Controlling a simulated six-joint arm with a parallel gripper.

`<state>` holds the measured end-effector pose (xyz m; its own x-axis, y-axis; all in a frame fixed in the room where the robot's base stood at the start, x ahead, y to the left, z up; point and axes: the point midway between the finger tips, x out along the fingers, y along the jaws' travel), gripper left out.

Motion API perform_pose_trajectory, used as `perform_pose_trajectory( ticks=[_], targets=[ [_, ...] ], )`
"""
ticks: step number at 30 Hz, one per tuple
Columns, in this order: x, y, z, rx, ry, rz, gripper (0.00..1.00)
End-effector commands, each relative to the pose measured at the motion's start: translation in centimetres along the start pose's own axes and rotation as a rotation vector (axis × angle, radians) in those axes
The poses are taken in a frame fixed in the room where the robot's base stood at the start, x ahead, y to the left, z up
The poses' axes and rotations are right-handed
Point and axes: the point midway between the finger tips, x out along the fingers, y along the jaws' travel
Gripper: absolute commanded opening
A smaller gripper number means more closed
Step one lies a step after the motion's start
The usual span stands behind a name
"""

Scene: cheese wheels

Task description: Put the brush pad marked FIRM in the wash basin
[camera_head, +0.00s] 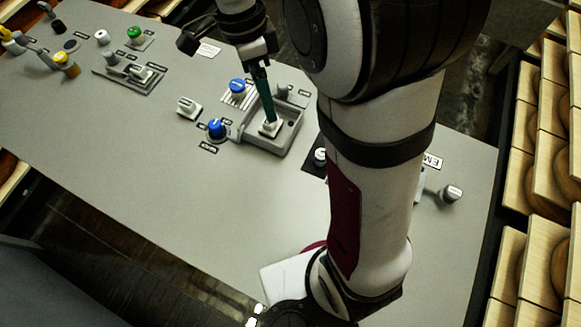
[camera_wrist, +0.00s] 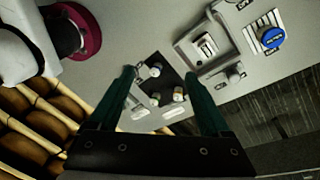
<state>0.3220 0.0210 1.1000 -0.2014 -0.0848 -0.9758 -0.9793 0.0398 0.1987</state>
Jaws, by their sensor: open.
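My gripper (camera_wrist: 160,76) is open, its two teal fingers apart with nothing between them. In the wrist view it hangs over a dark square mat (camera_wrist: 146,84) with a few small knobbed pads on it, including a white one (camera_wrist: 155,70) and a pale one (camera_wrist: 179,94). A grey walled tray (camera_head: 293,132), which looks like the basin, holds a white block (camera_head: 269,128); the tray also shows in the wrist view (camera_wrist: 184,49). In the head view my fingers (camera_head: 266,112) overlap the tray. I cannot read FIRM on any pad.
Blue-topped pieces stand on a striped mat (camera_head: 237,87) and a round base (camera_head: 216,128). A white piece (camera_head: 188,107) stands left of them. A grey-and-white knob (camera_head: 452,194) is at right. My arm hides part of the table. The front left table is clear.

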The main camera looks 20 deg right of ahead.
Motion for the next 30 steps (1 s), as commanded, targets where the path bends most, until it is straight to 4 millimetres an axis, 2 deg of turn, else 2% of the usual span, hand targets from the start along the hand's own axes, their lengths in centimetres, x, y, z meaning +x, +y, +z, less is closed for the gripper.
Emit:
perform_pose_trajectory(
  ticks=[1, 3, 6, 9, 13, 30],
  targets=[
    [-0.8, 3.8, -0.4, -0.175, -0.044, -0.036, 0.81],
    [-0.5, 9.0, -0.5, -0.466, -0.095, -0.097, 0.81],
    [1.2, 14.7, 0.0, -0.808, -0.128, -0.194, 0.81],
    [3.0, 17.8, 0.6, -1.022, -0.131, -0.264, 0.81],
    [4.0, 19.0, 0.9, -1.125, -0.126, -0.298, 0.81],
    [4.0, 19.0, 0.9, -1.128, -0.126, -0.296, 0.81]
  ],
)
